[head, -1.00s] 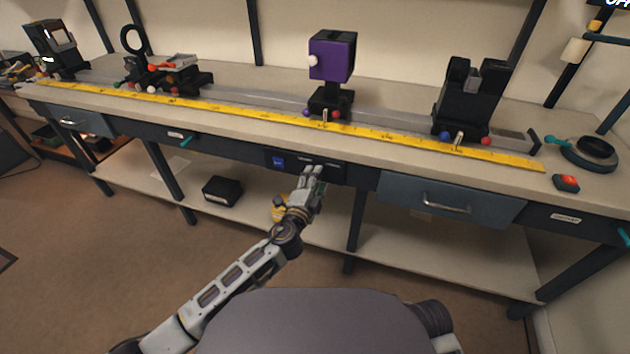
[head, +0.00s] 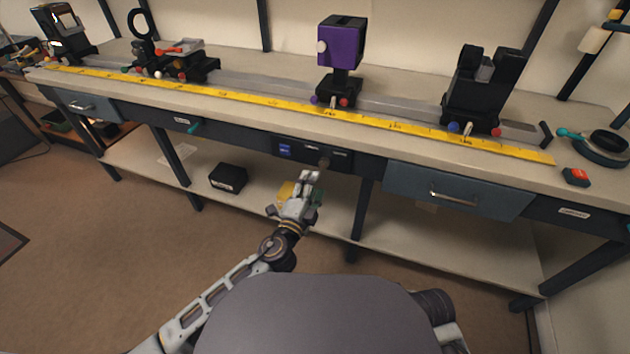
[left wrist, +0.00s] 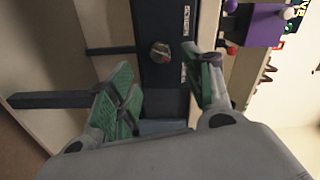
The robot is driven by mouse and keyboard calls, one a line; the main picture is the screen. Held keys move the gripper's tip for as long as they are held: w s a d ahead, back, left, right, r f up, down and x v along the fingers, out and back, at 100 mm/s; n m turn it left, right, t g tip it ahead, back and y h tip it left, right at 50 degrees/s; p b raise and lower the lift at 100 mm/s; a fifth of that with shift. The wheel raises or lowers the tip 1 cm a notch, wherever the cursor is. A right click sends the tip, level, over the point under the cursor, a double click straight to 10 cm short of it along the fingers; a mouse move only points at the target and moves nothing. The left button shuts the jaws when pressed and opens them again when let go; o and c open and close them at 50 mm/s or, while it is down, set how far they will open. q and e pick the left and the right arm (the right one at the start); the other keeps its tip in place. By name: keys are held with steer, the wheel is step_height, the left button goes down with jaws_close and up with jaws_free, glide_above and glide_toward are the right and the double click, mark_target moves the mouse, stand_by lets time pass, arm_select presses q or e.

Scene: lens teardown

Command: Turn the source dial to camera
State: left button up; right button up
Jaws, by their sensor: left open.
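The source dial (head: 324,163) is a small dark knob on the black panel (head: 300,153) under the bench top's front edge, between small white labels. In the left wrist view the dial (left wrist: 160,52) shows as a round brownish knob ahead of the fingers, with label text beside it too small to read. My left gripper (head: 309,177) is just below and in front of the dial, apart from it. In the left wrist view its green-padded fingers (left wrist: 168,95) are spread and empty. My right gripper is not in view.
A yellow ruler (head: 290,104) runs along the bench front. A purple box on a mount (head: 340,45) stands above the panel. A blue drawer (head: 455,193) is to the right. A black box (head: 228,178) sits on the lower shelf (head: 400,230).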

arm_select(q)
steer(key=shift+v, duration=1.95)
steer(key=shift+s+a, duration=0.1)
